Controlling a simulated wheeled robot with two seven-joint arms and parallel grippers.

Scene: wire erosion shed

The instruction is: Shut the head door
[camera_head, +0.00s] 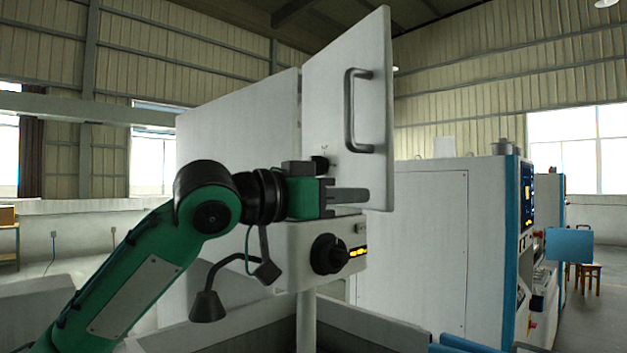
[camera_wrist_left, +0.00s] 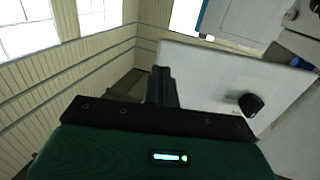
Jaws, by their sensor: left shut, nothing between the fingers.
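The head door (camera_head: 340,95) is a light grey panel with a dark vertical bar handle (camera_head: 350,110). It stands swung out at an angle from the white machine head, so it is open. It also shows in the left wrist view (camera_wrist_left: 205,80), with a dark round knob on its face. My left gripper (camera_head: 362,195) is shut and empty, in front of the door's lower part, below the handle. I cannot tell whether the fingers touch the door. My right gripper is not in view.
Below the door is a grey head box with a dark knob (camera_head: 328,254) and yellow lit marks. A dark lamp (camera_head: 207,305) on a bent arm hangs at its left. A large white cabinet (camera_head: 430,240) with a blue edge stands at the right. A tank wall runs along the bottom.

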